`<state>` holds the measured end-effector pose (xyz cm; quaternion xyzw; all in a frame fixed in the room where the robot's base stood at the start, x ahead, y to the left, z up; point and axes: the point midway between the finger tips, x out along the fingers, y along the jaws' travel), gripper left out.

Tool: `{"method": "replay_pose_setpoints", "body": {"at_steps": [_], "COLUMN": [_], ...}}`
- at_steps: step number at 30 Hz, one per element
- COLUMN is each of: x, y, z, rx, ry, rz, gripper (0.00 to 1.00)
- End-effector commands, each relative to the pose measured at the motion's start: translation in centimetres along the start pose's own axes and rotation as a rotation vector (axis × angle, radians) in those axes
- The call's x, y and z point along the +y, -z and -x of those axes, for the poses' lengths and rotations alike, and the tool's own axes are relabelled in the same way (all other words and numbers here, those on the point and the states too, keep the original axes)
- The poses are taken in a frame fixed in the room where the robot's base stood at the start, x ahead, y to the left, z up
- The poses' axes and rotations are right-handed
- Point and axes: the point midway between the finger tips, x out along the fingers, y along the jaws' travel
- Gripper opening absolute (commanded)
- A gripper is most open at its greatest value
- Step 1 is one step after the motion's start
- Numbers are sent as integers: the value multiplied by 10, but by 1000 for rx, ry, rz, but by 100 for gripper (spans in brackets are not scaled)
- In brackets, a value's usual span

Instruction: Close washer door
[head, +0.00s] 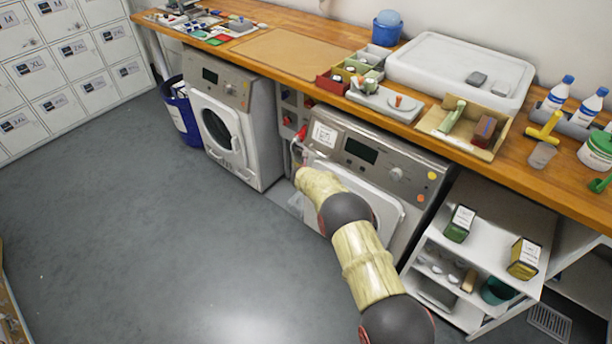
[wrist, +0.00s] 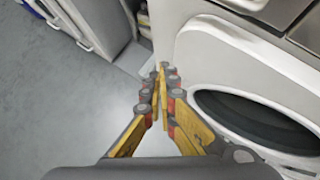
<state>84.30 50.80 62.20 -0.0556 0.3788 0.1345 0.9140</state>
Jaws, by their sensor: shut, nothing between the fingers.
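The right washer (head: 405,173) stands under the wooden counter, with a display and a knob on its grey panel. Its white door (head: 388,207) is partly hidden behind my arm in the head view. In the wrist view the white door (wrist: 215,58) with its dark round window (wrist: 255,115) fills the right side. I cannot tell how far the door stands from the washer body. My gripper (wrist: 163,70) is shut and empty, its fingertips close to the door's left edge; I cannot tell if they touch. The head view does not show the fingertips clearly.
A second machine (head: 222,75) with a round-windowed door (head: 215,125) stands to the left. A white shelf unit (head: 490,240) with boxes stands right of the washer. The counter (head: 300,50) above is crowded. The grey floor (head: 150,230) at left is clear.

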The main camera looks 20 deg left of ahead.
Motion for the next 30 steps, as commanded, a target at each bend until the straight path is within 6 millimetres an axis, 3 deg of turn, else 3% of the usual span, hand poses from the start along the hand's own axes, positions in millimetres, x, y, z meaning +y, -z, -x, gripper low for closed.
{"method": "replay_pose_setpoints", "body": {"at_steps": [16,30], "x": [30,35], "y": [-6,-5], "z": [67,78], "rx": [3,4], "ry": [0,1], "rz": [0,33], "gripper": [0,0]}}
